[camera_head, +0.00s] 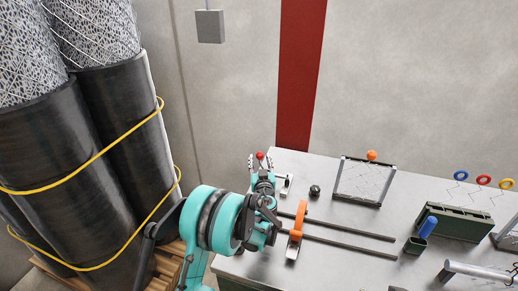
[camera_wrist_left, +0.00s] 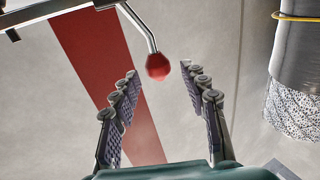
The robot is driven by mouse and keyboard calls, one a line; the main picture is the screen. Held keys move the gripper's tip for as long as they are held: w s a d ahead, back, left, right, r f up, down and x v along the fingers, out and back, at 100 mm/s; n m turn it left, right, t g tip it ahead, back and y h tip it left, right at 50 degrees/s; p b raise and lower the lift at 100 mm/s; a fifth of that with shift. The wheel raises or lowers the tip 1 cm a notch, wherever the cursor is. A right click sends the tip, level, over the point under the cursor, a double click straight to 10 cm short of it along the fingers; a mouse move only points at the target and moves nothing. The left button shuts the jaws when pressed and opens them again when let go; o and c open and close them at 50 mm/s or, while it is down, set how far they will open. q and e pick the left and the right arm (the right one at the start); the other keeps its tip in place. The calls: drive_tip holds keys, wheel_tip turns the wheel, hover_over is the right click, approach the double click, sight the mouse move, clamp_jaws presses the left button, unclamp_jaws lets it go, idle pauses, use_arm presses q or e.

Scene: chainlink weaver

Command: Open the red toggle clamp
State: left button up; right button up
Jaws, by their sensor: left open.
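The red toggle clamp shows mainly as a red ball knob (camera_head: 259,155) at the back left of the bench. In the left wrist view the red knob (camera_wrist_left: 158,67) sits on the end of a bent metal rod that comes down from a metal bar at the upper left. My left gripper (camera_head: 260,162) is open, its fingers pointing toward the back wall. In the left wrist view the knob is in the gap between the fingertips, apart from both fingers. The clamp's base is mostly hidden behind my arm. My right gripper is not in view.
On the metal bench (camera_head: 345,260), an orange-handled fixture (camera_head: 298,222) and dark rods lie right of my arm. A framed wire panel (camera_head: 364,182) stands behind. Large black-wrapped rolls (camera_head: 60,140) stand left.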

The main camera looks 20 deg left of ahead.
use_arm(q)
drive_tip(key=b+x, duration=0.1)
drive_tip(key=x, duration=0.6)
drive_tip(key=shift+w+b, duration=0.35)
drive_tip(key=shift+w, duration=0.05)
drive_tip(key=shift+f, duration=0.1)
clamp_jaws()
